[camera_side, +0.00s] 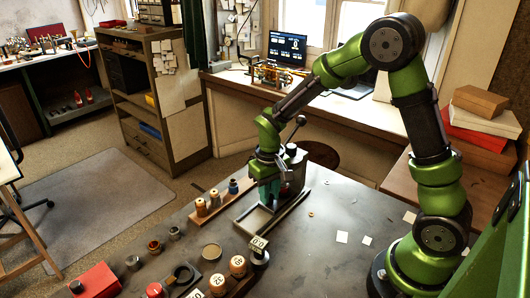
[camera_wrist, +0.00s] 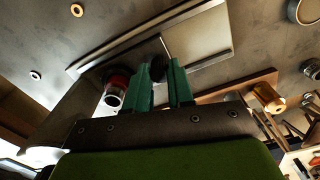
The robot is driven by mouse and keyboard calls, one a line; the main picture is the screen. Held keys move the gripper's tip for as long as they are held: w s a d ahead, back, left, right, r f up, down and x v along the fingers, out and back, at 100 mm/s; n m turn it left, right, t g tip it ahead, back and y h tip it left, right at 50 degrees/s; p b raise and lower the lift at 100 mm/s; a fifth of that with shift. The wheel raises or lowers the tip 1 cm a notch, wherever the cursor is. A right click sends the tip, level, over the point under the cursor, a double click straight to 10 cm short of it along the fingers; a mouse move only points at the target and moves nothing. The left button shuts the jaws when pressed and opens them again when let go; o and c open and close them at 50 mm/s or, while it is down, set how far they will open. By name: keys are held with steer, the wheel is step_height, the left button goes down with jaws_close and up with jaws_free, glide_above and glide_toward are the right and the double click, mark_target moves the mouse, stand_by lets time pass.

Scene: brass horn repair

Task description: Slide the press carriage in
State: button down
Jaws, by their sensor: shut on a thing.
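The press (camera_side: 293,172) stands on the dark bench, with a lever ending in a black ball knob. Low rails (camera_side: 287,213) run from its foot toward the front. The press carriage, a pale flat plate (camera_side: 254,220), lies at the rails; in the wrist view its plate (camera_wrist: 200,42) lies beside a long rail (camera_wrist: 135,38). My gripper (camera_side: 268,196) points down close to the left side of the press. In the wrist view its teal fingers (camera_wrist: 161,68) are closed around a small dark knob (camera_wrist: 157,71) by the plate's edge. The knob's lower part is hidden.
A wooden strip with spools (camera_side: 201,207) stands left of the rails. A shallow round dish (camera_side: 212,252) is front left. The bench right of the rails is mostly clear, with small washers and paper squares (camera_side: 342,237).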

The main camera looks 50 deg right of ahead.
steer(key=c, duration=1)
jaws_free()
steer(key=shift+a, duration=0.1)
step_height(320, 180, up, 17)
steer(key=shift+c, duration=0.2)
